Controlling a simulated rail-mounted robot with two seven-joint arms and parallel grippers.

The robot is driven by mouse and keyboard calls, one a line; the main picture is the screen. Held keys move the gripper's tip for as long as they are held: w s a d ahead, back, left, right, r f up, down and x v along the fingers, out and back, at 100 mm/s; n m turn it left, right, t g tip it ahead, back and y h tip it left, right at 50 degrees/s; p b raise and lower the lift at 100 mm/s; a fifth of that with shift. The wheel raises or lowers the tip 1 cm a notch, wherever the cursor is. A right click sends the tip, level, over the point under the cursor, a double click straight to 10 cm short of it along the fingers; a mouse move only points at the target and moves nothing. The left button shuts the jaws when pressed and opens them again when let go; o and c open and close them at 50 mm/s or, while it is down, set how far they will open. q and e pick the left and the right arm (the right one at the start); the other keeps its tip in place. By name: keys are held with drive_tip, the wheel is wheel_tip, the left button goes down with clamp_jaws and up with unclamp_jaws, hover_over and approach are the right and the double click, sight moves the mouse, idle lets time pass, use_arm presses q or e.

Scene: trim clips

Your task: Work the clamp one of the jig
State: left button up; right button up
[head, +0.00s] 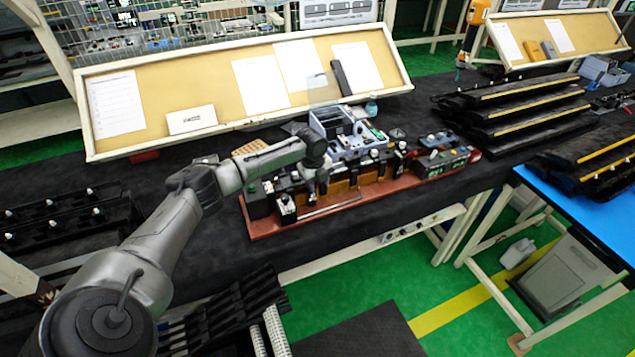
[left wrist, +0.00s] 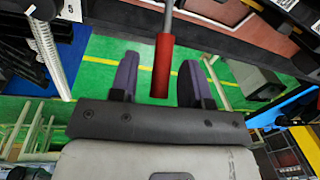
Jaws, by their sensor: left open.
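The jig (head: 400,182) is a long red-brown base on the dark bench, carrying several black clamps and small blocks. My left gripper (head: 322,186) is over its left half in the head view, and the arm hides part of the clamps there. In the left wrist view, a clamp handle with a red grip (left wrist: 162,68) on a grey rod shows between the two purple-grey fingers of the left gripper (left wrist: 160,80). The fingers are open, with gaps visible on both sides of the grip. Which clamp the handle belongs to is hard to tell. My right gripper is not in view.
A grey-blue device (head: 345,130) stands behind the jig. A tilted board with papers (head: 215,85) runs behind the bench. Black trim strips (head: 520,105) are stacked at right, and more parts on racks (head: 60,225) lie at left. Bare bench lies in front of the jig.

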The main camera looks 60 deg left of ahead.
use_arm(q)
drive_tip(key=shift+c, duration=0.3)
clamp_jaws()
idle(0.3)
